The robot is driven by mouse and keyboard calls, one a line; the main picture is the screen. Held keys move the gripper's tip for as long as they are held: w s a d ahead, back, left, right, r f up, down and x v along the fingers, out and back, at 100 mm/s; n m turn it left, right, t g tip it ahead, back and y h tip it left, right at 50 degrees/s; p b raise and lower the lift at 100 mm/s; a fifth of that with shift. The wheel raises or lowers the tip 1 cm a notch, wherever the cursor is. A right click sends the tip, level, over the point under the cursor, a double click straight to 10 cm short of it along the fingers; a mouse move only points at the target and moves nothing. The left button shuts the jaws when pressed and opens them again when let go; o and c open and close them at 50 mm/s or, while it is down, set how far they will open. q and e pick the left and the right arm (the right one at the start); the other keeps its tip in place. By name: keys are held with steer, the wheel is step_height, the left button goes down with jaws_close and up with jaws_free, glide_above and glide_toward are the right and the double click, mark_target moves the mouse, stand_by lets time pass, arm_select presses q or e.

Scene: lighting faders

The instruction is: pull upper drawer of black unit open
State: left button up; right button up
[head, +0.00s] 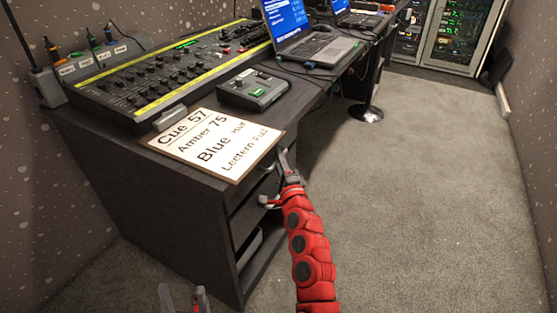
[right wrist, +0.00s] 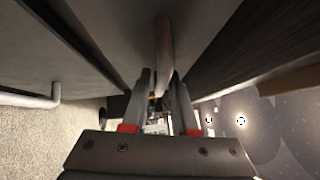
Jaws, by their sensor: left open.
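The black unit (head: 150,190) is the near end of a dark desk, with its drawer front facing right. My right gripper (head: 286,168) is at the upper part of this front, just past the sign's corner. In the right wrist view, a pale bar handle (right wrist: 163,45) lies between the fingers (right wrist: 162,95). They look snug on it, and it appears to be the upper drawer's handle. A lower handle (head: 266,202) shows below my right gripper. My left gripper (head: 184,299) is open and empty at the bottom edge, low in front of the unit's side.
A sign with lighting cues (head: 215,146) lies on the unit's near corner, overhanging slightly. A fader console (head: 165,72), a small control box (head: 254,91) and laptops (head: 300,35) stand on the desk. The carpet (head: 430,190) to the right is clear.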

jaws_close()
stand_by(1.4)
